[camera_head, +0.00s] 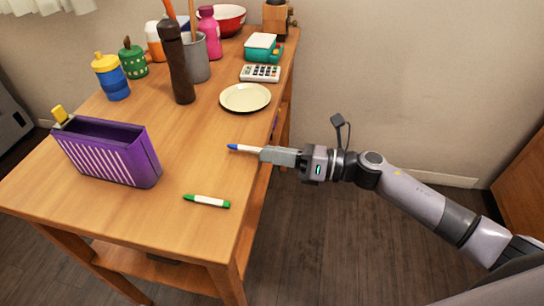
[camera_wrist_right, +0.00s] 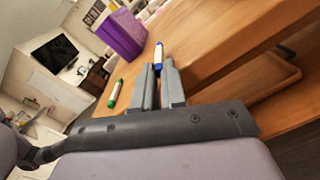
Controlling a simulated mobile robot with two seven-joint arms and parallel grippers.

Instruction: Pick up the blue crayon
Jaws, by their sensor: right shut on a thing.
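The blue crayon (camera_head: 244,148) is white-bodied with a blue tip and sticks out to the left from the jaws of my right gripper (camera_head: 264,154). The gripper is shut on its right end, at the right edge of the wooden table. In the right wrist view the blue crayon (camera_wrist_right: 158,56) stands out between the tips of the two fingers of my right gripper (camera_wrist_right: 160,68). I cannot tell whether the crayon touches the table top. My left gripper is not in view.
A green-and-white crayon (camera_head: 207,201) lies near the table's front. A purple basket (camera_head: 108,152) stands at the left. A cream plate (camera_head: 245,97), a calculator (camera_head: 260,73), a dark brown bottle (camera_head: 175,65) and several other items stand farther back. The table (camera_head: 190,130) is clear around the crayon.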

